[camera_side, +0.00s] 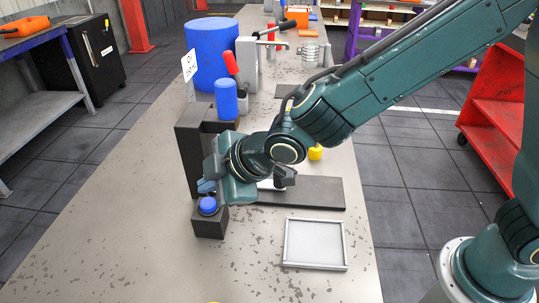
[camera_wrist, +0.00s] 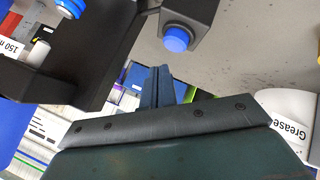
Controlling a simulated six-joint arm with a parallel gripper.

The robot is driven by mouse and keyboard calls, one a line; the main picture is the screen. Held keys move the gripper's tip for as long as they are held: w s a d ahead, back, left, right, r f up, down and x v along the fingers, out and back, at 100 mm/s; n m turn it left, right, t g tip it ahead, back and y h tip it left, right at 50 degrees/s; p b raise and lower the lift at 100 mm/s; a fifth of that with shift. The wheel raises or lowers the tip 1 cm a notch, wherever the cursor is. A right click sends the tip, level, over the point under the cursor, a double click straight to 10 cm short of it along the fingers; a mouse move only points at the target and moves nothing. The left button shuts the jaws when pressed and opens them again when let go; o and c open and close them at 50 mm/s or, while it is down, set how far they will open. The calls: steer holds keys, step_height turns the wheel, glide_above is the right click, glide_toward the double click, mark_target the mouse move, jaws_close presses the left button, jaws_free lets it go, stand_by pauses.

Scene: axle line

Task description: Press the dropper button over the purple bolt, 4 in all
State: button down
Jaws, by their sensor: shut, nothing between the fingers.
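The dropper is a dark stand (camera_side: 190,150) with a blue bottle (camera_side: 226,98) held upright in it. Its blue round button (camera_side: 208,206) sits on a small dark block at the front of the stand. The button also shows in the wrist view (camera_wrist: 176,38). My gripper (camera_side: 206,187) is just above the button in the side view. In the wrist view its fingers (camera_wrist: 160,76) are together and empty, with the tips near the button; I cannot tell whether they touch it. The purple bolt cannot be made out in either view; my wrist hides part of the area under the dropper.
A dark plate (camera_side: 315,192) lies right of the dropper, partly behind my wrist, with a yellow piece (camera_side: 315,153) beyond it. An empty pale tray (camera_side: 316,244) lies in front. A large blue drum (camera_side: 210,52) stands behind. A white grease tub (camera_wrist: 288,120) shows in the wrist view.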

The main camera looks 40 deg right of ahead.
mark_target(213, 204)
steer(key=shift+r, duration=1.95)
stand_by(1.2)
step_height(213, 204, up, 4)
steer(key=shift+f, duration=0.1)
steer(key=shift+f, duration=0.1)
stand_by(0.4)
steer(key=shift+f, duration=4.3)
steer(key=shift+f, duration=0.45)
